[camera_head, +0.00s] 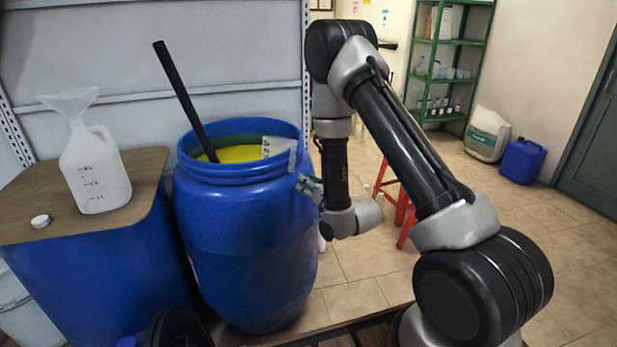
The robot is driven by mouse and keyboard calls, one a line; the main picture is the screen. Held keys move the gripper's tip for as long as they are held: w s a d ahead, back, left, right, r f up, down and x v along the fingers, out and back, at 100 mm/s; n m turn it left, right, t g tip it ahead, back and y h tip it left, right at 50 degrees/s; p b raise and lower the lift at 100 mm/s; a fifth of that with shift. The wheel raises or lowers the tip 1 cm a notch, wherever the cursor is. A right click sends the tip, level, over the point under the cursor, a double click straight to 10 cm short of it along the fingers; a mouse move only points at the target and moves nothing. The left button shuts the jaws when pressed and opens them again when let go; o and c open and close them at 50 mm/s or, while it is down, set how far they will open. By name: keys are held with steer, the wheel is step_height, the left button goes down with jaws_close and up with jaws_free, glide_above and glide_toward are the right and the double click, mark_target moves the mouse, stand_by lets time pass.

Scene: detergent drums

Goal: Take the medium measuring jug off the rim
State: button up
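The open blue drum (247,235) holds yellow liquid (237,155). A pale, translucent measuring jug (274,146) hangs at the right side of the drum's rim, mostly inside it. A grey strip, perhaps its handle, runs over the rim. My gripper (304,184) is outside the drum, just below and right of the jug, close to the drum's wall. Its fingers point left towards the drum. They are small in this view, and I cannot tell whether they are apart or touch the jug.
A black paddle or pipe (184,100) leans out of the drum. On the left, a board-topped blue drum (100,265) bears a white jug with a funnel (94,170) and a white cap (40,221). A red stool (405,212) stands behind my arm.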

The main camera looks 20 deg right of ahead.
mark_target(293, 163)
steer(key=shift+t, duration=0.7)
steer(key=w+r, duration=0.1)
steer(key=w, duration=0.1)
steer(key=w+a+r, duration=0.1)
steer(key=w, duration=0.2)
steer(key=w+a+r, duration=0.1)
steer(key=w, duration=0.1)
steer(key=shift+w+a, duration=0.1)
steer(key=shift+w, duration=0.3)
jaws_close()
